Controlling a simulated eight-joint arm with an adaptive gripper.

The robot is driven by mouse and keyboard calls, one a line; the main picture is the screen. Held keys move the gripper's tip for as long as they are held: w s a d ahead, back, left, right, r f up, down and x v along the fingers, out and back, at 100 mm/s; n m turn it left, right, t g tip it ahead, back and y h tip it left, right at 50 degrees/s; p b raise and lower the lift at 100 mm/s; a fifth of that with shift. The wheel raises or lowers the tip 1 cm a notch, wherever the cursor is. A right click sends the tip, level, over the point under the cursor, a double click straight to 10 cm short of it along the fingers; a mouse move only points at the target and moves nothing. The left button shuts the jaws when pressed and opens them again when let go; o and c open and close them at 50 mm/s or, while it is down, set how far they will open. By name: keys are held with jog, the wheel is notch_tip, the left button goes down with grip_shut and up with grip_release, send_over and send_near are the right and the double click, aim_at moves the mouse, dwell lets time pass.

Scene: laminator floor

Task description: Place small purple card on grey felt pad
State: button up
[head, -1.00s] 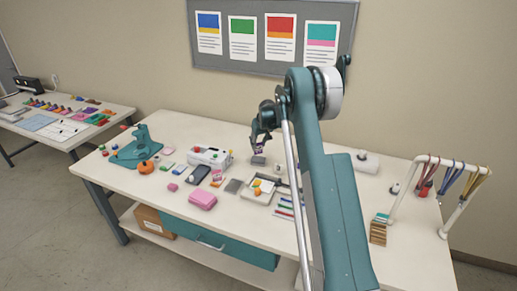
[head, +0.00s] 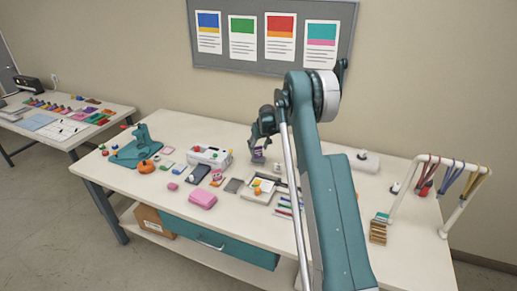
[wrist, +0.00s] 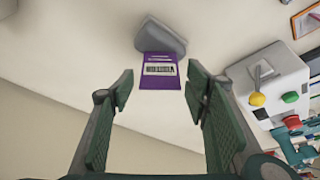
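The small purple card (wrist: 160,72), with a white barcode label, stands against a grey holder (wrist: 163,36) in the wrist view. In the head view the purple (head: 258,153) shows just under my gripper (head: 262,143). In the wrist view my gripper (wrist: 160,88) is open, its two green pads spread to either side of the card's line. The card appears just beyond the fingertips, and no contact shows. The grey felt pad looks to be the flat dark grey square (head: 233,186) on the bench, with nothing on it.
A white box with coloured knobs (head: 209,156) stands left of my gripper; it also shows in the wrist view (wrist: 265,86). A pink case (head: 203,198), a dark phone-like slab (head: 197,174) and a white tray (head: 252,198) lie near the pad. A cord rack (head: 443,160) stands at right.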

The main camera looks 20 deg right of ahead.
jog(key=shift+r, duration=0.1)
jog(key=v, duration=1.2)
dwell(0.4)
jog(key=shift+r, duration=0.15)
dwell(0.5)
jog(key=s+a+r, duration=0.6)
jog(key=s+r, duration=0.2)
jog(key=s, duration=0.2)
jog(key=s+a+r+t, duration=0.1)
jog(key=s+a+r, duration=0.5)
jog(key=s+r, duration=0.3)
jog(key=s+a+r, duration=0.6)
jog(key=s, duration=0.5)
jog(key=s+a+f, duration=0.2)
jog(key=s+a, duration=0.1)
jog(key=s, duration=0.8)
jog(key=s+a+f+t, duration=0.1)
jog(key=s+a, duration=0.2)
jog(key=s, duration=0.9)
jog(key=s+a+f, duration=0.2)
jog(key=s+a, duration=0.1)
jog(key=s, duration=0.8)
jog(key=shift+s+f+t, duration=0.3)
jog(key=shift+f, duration=0.05)
